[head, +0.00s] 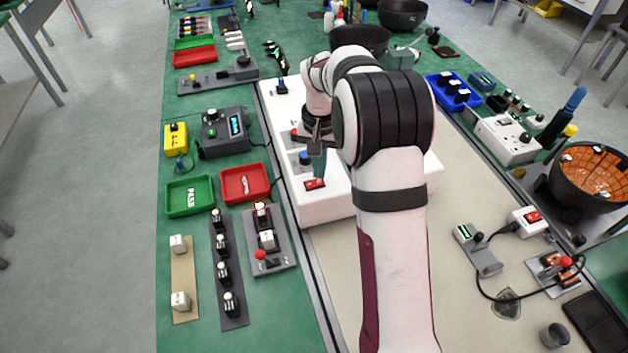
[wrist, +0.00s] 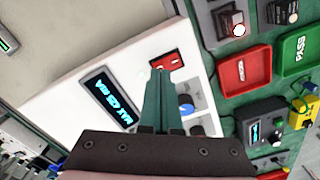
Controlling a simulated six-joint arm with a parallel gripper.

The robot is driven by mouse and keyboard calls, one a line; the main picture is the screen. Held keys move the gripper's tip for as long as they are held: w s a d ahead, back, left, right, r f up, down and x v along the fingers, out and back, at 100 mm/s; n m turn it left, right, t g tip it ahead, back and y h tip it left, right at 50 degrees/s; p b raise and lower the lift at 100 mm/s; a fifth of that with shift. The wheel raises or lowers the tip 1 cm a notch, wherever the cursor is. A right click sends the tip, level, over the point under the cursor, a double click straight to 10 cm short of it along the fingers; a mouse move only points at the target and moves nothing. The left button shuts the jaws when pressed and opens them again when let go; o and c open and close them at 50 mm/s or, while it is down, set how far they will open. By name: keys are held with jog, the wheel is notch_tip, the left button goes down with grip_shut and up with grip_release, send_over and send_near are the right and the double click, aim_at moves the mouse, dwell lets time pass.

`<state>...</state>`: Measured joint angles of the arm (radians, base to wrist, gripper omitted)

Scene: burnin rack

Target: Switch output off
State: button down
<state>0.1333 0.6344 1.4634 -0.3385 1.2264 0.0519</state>
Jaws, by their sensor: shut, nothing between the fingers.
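A white power unit (head: 330,208) stands in the middle of the bench under my arm. On its front panel are a red rocker switch (head: 314,184) and a blue knob (head: 305,158). My gripper (head: 318,172) is shut and empty, pointing down just over the red switch. In the wrist view, the closed fingertips (wrist: 161,72) lie at the edge of the red switch (wrist: 172,60), partly covering it. I cannot tell whether they touch it. The blue knob (wrist: 186,103) is beside the fingers. A lit display (wrist: 108,101) shows blue characters on the other side.
A red tray (head: 258,196) and a green tray (head: 190,211) lie left of the unit. A grey plate (head: 281,248) with a red-tipped lever is in front. The beige mat (head: 480,200) to the right has free room.

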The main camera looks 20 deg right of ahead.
aim_at(319, 182)
jog(key=shift+f, duration=0.85)
dwell(0.3)
notch_tip(319, 182, up, 7)
jog(key=shift+f, duration=0.15)
dwell(0.5)
jog(key=s+a+r+y, duration=0.1)
jog(key=s+a+r, duration=0.2)
jog(key=s, duration=0.5)
jog(key=s+a+r, duration=0.3)
jog(key=s, duration=0.5)
jog(key=s+a+f, duration=0.1)
jog(key=s, duration=0.7)
jog(key=s+a+f, duration=0.2)
jog(key=s, duration=0.6)
jog(key=shift+s+a+f+y, duration=0.3)
jog(key=shift+s+y, duration=0.05)
jog(key=shift+y, duration=0.05)
